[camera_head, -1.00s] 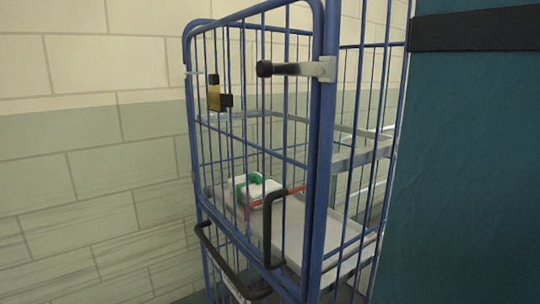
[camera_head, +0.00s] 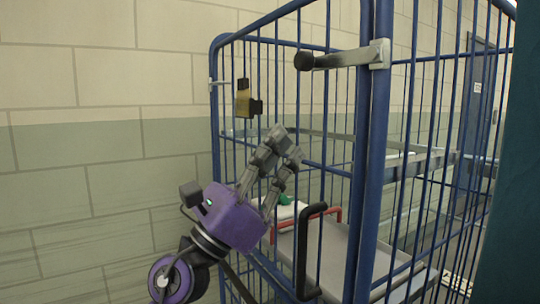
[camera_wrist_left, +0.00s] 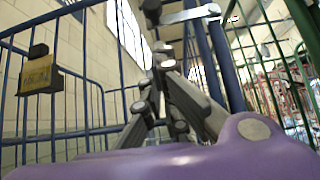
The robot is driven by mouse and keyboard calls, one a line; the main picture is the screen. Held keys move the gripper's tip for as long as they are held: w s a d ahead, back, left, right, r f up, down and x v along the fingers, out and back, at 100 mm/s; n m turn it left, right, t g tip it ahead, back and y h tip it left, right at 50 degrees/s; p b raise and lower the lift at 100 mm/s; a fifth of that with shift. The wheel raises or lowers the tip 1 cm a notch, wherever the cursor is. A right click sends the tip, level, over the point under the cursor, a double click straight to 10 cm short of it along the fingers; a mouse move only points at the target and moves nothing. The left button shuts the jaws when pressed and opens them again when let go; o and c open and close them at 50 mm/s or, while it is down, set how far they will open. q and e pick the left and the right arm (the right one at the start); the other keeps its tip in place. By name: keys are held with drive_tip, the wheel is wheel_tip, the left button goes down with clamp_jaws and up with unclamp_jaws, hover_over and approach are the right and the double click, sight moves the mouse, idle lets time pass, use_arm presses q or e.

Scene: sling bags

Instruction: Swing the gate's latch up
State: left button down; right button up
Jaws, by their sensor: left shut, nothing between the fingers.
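The latch (camera_head: 345,57) is a grey metal bar with a black knob at its left end. It lies about level across the top of the blue gate post. It also shows at the top of the left wrist view (camera_wrist_left: 190,14). The gate (camera_head: 372,150) is a blue barred cage front with a black handle (camera_head: 305,250). My left gripper (camera_head: 286,145), on a purple wrist, is in front of the bars, below and left of the knob and apart from it. Its fingers are shut and empty, pointing up; they also show in the wrist view (camera_wrist_left: 166,58). My right gripper is not in view.
A yellow and black box (camera_head: 245,100) hangs on the bars at left. Inside the cage are a grey shelf (camera_head: 335,245) and a white and green item (camera_head: 288,207). A tiled wall (camera_head: 90,120) stands at left, and a dark teal surface (camera_head: 510,200) at the right edge.

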use_arm(q)
drive_tip(key=d+r+p, duration=0.1)
drive_tip(key=r, duration=0.1)
drive_tip(key=w+d+r+p, duration=0.1)
drive_tip(key=r, duration=0.2)
drive_tip(key=w+d+r+p, duration=0.1)
drive_tip(key=r, duration=0.1)
drive_tip(key=shift+r, duration=0.25)
drive_tip(key=shift+a, duration=0.1)
drive_tip(key=shift+w+a+r+m+g+h+b, duration=0.1)
drive_tip(key=shift+w+r+m+g+h+b, duration=0.15)
drive_tip(key=shift+m+g+h+b, duration=0.45)
